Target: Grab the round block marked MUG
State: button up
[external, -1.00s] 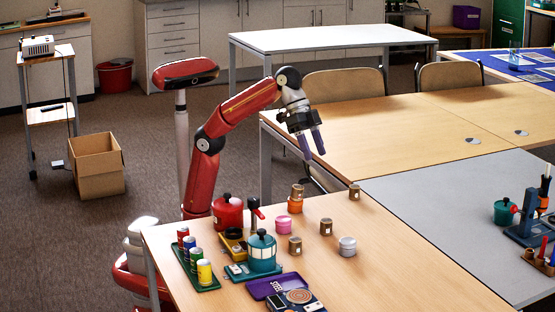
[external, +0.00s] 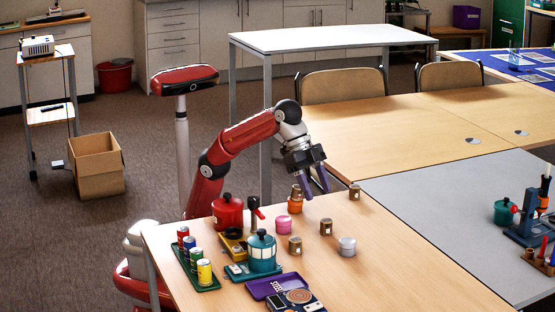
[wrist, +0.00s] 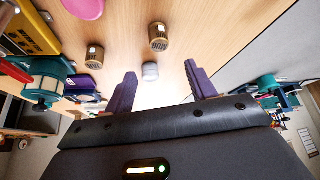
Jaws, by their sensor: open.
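Several round blocks stand on the near wooden table. They are a brown block (external: 326,227), a second brown block (external: 295,246), a third brown block (external: 354,191), a pale grey block (external: 347,246), a pink block (external: 283,222) and an orange block (external: 295,207) with a brown piece on top. The wrist view shows two brown blocks (wrist: 158,38) (wrist: 94,58), the grey block (wrist: 150,72) and the pink block (wrist: 85,8). Labels are too small to read, so I cannot tell which is marked MUG. My gripper (external: 317,192) is open and empty above the table's far part, fingers down.
A red pot (external: 227,213), a teal pot (external: 262,252), a green tray of cans (external: 204,284) and a purple tray (external: 275,286) crowd the table's left side. Its right front is clear. A grey table (external: 440,215) adjoins at right.

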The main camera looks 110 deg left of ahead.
aim_at(326, 220)
jog(key=shift+f, duration=1.5)
jog(key=b+x, duration=0.2)
jog(key=x, duration=0.5)
jog(key=shift+w+d+f+b, duration=0.1)
jog(key=shift+w+f+b, duration=0.1)
jog(key=shift+w+b, duration=0.1)
jog(key=shift+c, duration=0.4)
jog(key=c, duration=1)
